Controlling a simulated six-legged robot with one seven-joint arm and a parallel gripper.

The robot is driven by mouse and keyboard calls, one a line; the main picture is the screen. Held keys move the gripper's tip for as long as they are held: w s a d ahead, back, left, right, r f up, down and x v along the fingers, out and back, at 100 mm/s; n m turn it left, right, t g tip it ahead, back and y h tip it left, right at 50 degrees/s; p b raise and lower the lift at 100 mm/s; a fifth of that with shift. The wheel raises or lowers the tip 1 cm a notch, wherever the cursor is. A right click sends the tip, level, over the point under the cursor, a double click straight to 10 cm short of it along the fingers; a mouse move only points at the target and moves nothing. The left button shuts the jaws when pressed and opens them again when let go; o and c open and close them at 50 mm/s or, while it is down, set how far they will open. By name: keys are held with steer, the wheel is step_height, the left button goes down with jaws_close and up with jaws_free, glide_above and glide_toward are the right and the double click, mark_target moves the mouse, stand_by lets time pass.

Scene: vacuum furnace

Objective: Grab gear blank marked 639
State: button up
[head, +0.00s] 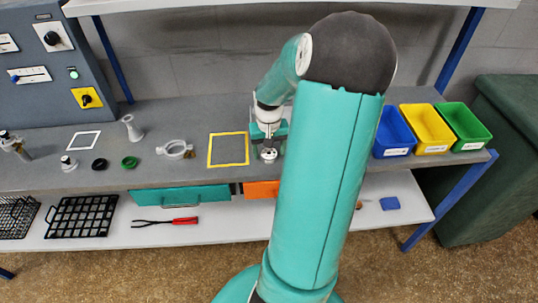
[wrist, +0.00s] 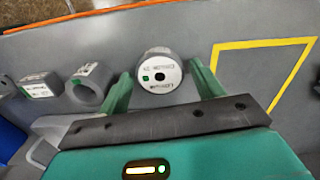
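A round grey piece (wrist: 160,72) with a white label, a dark centre hole and a green square lies between and just beyond my fingertips in the wrist view. Its label is upside down and I cannot read a number. In the head view a small pale round piece (head: 268,155) shows at my gripper (head: 268,140), right of the yellow outline. In the wrist view my gripper (wrist: 160,82) is open, with a gap between each green finger and the piece. A ring-shaped piece (wrist: 86,90) and a blocky labelled piece (wrist: 38,88) lie left of it; their labels are unreadable.
A yellow square outline (head: 228,134) on the bench is empty. Blue (head: 393,135), yellow (head: 427,130) and green (head: 463,127) bins stand at the right. My arm hides some of the bench.

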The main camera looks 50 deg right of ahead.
steer(key=c, duration=1)
steer(key=shift+r, duration=0.1)
